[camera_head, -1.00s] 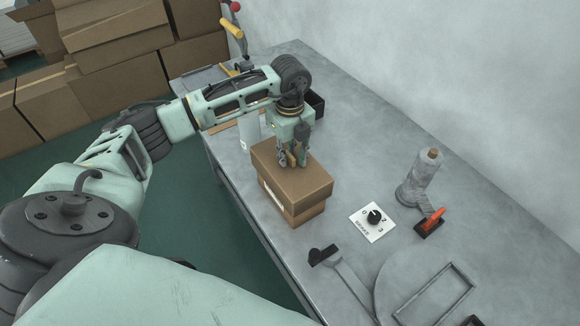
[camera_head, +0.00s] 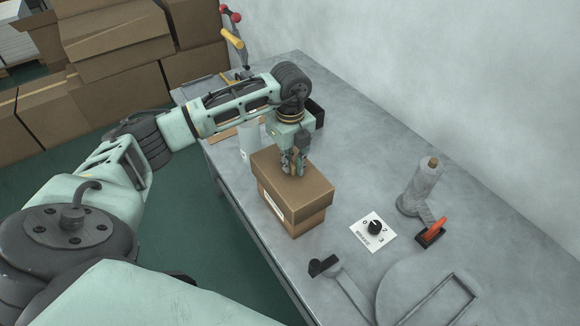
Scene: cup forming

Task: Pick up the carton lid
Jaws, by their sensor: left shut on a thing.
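The brown carton lid (camera_head: 312,186) sits over the carton (camera_head: 310,221), whose lower part shows beneath the lid's edge at the front right. A pale label shows on the left side. My left gripper (camera_head: 293,168) points down at the middle of the lid's top, with its fingers close together and shut on the lid. The exact grip point is too small to make out. I cannot tell any gap between lid and carton. My right gripper is not in view.
The grey table (camera_head: 350,150) bears a dial plate (camera_head: 373,231), a grey cylinder (camera_head: 424,184) and a red-handled tool (camera_head: 433,232) to the right. A dark bin (camera_head: 316,112) and a white container (camera_head: 249,138) stand behind. Cardboard boxes (camera_head: 120,55) are stacked beyond the table.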

